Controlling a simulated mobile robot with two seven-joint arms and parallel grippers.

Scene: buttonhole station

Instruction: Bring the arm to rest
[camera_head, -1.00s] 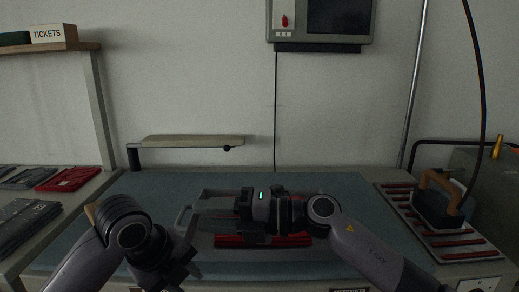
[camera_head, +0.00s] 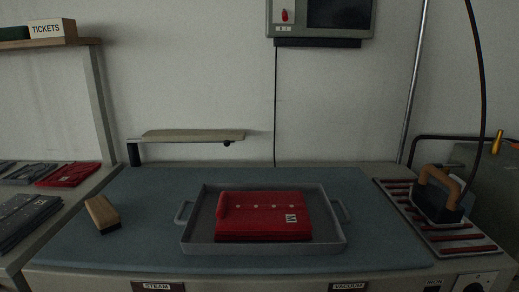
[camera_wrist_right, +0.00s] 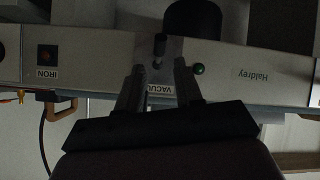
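My right gripper (camera_wrist_right: 158,80) shows in the right wrist view with its two fingers apart and nothing between them. It faces the front panel (camera_wrist_right: 235,68) of the station, with the vacuum label seen in the gap between the fingers. How far it is from the panel I cannot tell. Neither arm shows in the head view, and my left gripper is not in view. A folded red garment (camera_head: 262,217) with a white label lies in a grey tray (camera_head: 335,238) on the blue-grey work surface (camera_head: 390,250).
A wooden-backed brush (camera_head: 103,213) lies left of the tray. An iron (camera_head: 438,198) stands on a striped rest (camera_head: 465,245) at the right. A sleeve board (camera_head: 190,136) stands at the back. Folded garments (camera_head: 30,215) lie on the left side table. The space above the tray is clear.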

